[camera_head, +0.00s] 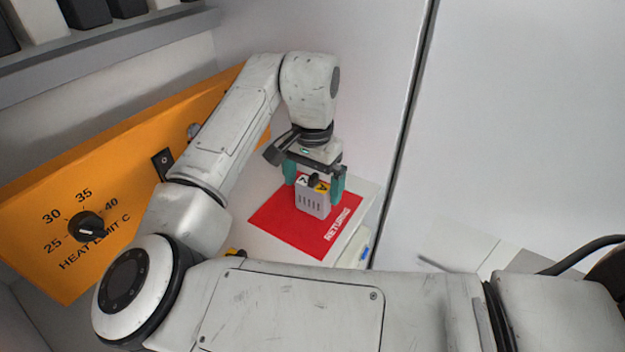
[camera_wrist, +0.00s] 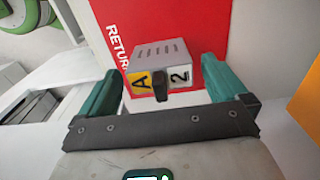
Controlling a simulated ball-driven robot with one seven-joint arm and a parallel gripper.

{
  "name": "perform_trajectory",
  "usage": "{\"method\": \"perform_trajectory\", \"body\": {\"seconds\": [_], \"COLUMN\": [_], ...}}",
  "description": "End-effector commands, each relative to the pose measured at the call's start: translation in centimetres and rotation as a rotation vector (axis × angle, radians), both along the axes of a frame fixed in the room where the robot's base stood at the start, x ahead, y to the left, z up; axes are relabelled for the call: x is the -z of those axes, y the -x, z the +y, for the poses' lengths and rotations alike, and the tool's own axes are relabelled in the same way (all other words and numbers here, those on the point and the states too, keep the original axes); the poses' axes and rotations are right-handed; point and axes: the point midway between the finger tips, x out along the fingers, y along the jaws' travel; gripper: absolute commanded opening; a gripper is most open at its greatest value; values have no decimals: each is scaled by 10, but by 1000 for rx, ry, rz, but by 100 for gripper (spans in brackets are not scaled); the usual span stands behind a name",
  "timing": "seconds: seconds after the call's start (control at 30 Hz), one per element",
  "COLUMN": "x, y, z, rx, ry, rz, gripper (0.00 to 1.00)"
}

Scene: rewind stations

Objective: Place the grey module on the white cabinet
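The grey module (camera_head: 313,202) is a small box with vent slots, a black knob and white and yellow label patches. It is over the red mat, marked with white letters starting "RETUR" (camera_head: 275,217). In the wrist view the module (camera_wrist: 160,52) shows "A" and "2" on its labels. My gripper (camera_head: 315,181) points down with its green fingers on either side of the module. In the wrist view my gripper (camera_wrist: 163,78) is open, with gaps between fingers and module. I cannot tell whether the module rests on the mat. The mat lies on a white top (camera_head: 262,243), possibly the white cabinet.
An orange panel (camera_head: 125,180) with a black dial (camera_head: 86,226) stands at the left. A grey shelf (camera_head: 110,48) with dark and white boxes is at upper left. A tall white wall panel (camera_head: 520,120) fills the right. My arm hides much of the foreground.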

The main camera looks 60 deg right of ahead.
Motion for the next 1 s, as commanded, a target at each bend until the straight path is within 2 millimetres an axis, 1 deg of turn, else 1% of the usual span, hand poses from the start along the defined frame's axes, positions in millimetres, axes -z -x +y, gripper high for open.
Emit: {"method": "perform_trajectory", "body": {"seconds": [0.2, 0.37, 0.47, 0.8, 0.9, 1.0], "x": [-1, -11, -26, -96, -110, -119], "y": [0, -1, 0, -1, -1, -1], "z": [0, 0, -1, 0, 0, 0], "rx": [0, 1, 1, 0, 1, 0], "ry": [0, 0, 1, -1, -1, -1], "rz": [-1, -3, -3, -5, -4, -3], "gripper": [99, 99, 99, 99, 99, 99]}}
